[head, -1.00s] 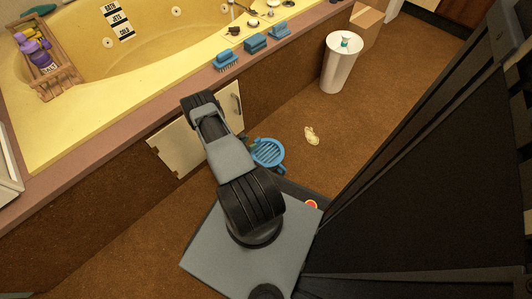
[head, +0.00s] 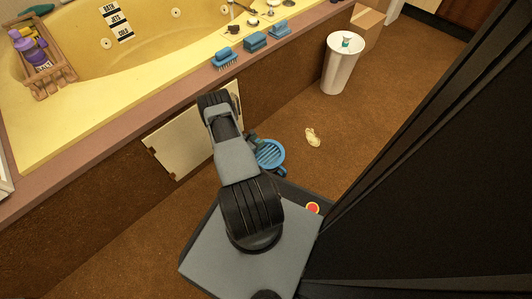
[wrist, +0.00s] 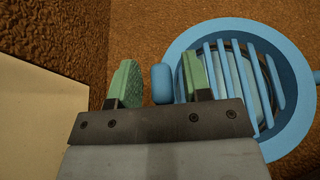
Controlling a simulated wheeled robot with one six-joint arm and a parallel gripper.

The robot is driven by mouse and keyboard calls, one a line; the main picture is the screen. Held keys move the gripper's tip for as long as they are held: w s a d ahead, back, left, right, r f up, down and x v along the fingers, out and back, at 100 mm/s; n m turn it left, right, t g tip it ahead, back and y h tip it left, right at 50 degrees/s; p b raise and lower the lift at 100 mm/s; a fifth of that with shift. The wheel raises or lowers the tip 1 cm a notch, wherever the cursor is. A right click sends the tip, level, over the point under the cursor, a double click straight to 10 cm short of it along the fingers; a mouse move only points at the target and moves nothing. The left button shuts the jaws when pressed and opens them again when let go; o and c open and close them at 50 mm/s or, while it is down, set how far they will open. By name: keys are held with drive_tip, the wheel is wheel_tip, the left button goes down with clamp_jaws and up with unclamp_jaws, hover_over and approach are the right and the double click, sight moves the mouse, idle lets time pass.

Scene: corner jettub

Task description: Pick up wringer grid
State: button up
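The wringer grid (head: 270,154) is a light-blue round piece with parallel slats, low near the floor in front of the tub. In the wrist view its slats (wrist: 225,75) sit inside a wide blue ring at the right. I cannot tell whether the ring is part of the grid or a bucket rim. My gripper (wrist: 158,79) has two green pads standing apart, with a small blue lug (wrist: 162,83) between them and narrow gaps at both sides. The lug's join to the ring is not clear. In the head view my arm hides most of the gripper.
A pale panel (head: 190,138) in the tub's brown side stands close left of my gripper. A cream cloth-like thing (head: 313,137) lies on the floor to the right. A white bin (head: 342,68) stands farther back. Brown floor between them is clear.

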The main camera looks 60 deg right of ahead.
clamp_jaws()
